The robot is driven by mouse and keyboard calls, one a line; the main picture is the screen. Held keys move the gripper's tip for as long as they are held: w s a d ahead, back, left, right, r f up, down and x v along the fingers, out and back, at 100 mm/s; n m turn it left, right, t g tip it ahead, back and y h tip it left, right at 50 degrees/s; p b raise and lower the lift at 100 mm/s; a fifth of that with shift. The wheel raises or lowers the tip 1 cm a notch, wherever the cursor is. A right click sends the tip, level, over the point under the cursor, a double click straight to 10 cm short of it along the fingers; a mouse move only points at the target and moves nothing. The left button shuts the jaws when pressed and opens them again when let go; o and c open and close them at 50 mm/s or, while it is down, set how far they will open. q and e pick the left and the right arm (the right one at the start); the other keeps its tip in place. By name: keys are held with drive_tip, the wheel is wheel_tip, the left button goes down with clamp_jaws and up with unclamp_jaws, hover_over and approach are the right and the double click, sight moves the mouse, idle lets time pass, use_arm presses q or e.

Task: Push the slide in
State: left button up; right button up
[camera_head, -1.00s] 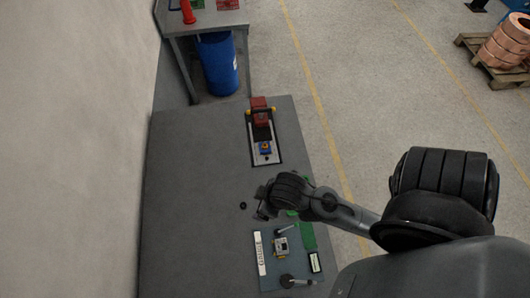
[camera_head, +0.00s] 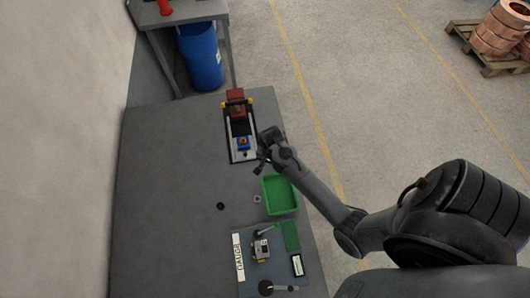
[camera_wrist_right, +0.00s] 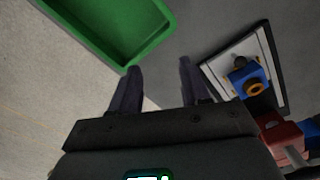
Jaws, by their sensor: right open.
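The slide device stands at the far right part of the table, a pale-edged base (camera_head: 231,150) with a red block (camera_head: 237,112) at its far end. A blue piece (camera_head: 243,143) with a yellow-orange round part sits at its near end; it also shows in the right wrist view (camera_wrist_right: 248,82). My right gripper (camera_head: 262,163) is open and empty, just right of the device's near end. In the right wrist view its two dark fingers (camera_wrist_right: 157,82) are spread apart, with the device to their right. My left gripper is not in view.
A green tray (camera_head: 266,209) lies nearer than the device. A gauge board (camera_head: 248,278) with small parts lies at the near end. A black ring (camera_head: 220,206) and a grey ring (camera_head: 257,199) lie on the table. The table's left half is clear.

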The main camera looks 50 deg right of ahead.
drive_tip(key=w+d+r+t+b, duration=0.1)
drive_tip(key=w, duration=0.5)
drive_tip(key=t+b, duration=0.1)
approach(246, 154)
drive_tip(key=shift+m+y, duration=0.3)
drive_tip(key=f, duration=0.3)
drive_tip(key=w+f, duration=0.1)
drive_tip(key=f, duration=0.3)
drive_tip(key=shift+w+d, duration=0.1)
drive_tip(key=shift+w, duration=0.1)
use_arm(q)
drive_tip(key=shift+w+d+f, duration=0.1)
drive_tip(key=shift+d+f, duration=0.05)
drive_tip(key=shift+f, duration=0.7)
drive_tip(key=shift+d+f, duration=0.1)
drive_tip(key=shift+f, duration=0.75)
use_arm(e)
drive_tip(key=shift+w+f, duration=0.1)
drive_tip(key=shift+f, duration=0.55)
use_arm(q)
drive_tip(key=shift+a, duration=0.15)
use_arm(e)
clamp_jaws()
use_arm(q)
drive_tip(key=shift+b, duration=0.3)
